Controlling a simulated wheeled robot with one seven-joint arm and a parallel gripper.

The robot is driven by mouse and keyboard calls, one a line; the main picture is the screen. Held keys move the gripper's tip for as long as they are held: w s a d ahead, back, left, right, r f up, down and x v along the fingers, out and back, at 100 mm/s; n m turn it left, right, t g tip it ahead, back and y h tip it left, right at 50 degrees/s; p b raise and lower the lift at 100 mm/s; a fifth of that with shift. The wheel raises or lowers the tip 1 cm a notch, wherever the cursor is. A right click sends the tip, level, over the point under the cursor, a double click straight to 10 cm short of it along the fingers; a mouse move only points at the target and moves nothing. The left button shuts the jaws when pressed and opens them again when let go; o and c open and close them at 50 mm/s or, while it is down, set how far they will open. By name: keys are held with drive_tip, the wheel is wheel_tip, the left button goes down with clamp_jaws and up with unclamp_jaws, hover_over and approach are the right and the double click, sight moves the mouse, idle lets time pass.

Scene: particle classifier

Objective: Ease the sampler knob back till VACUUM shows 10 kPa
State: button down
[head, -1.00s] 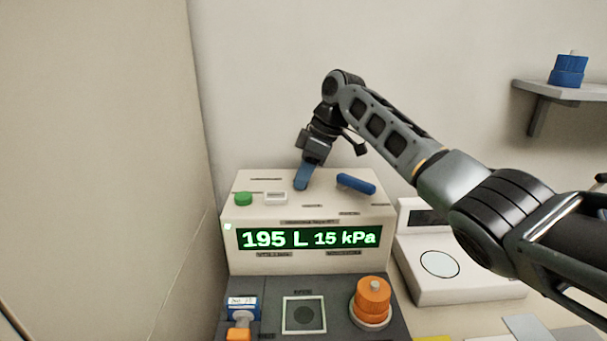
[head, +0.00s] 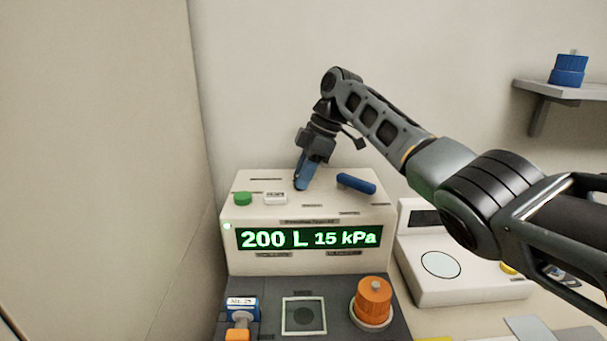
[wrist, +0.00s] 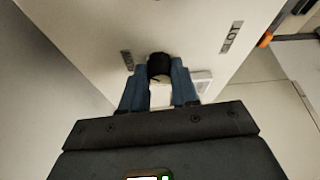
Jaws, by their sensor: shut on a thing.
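The sampler (head: 235,212) is a cream box with a green-lit display (head: 308,238) reading 200 L and 15 kPa. My gripper (head: 301,184) points down at its top from behind. In the wrist view my gripper's blue fingers (wrist: 160,88) are shut on a dark round knob (wrist: 159,65), one finger on each side. The knob is hidden behind the fingers in the head view. Its pointer mark is too small to read for certain.
A green button (head: 243,199), a white button (head: 275,198) and a blue lever (head: 356,184) sit close by on the sampler's top. An orange capped part (head: 373,299) stands in front. A white scale-like device (head: 450,265) is at the right.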

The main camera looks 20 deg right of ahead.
drive_tip(key=c, duration=0.8)
unclamp_jaws()
drive_tip(key=shift+c, duration=0.2)
drive_tip(key=b+v, duration=0.1)
drive_tip(key=v, duration=0.6)
drive_tip(key=shift+r, duration=0.4)
drive_tip(key=shift+d, duration=0.2)
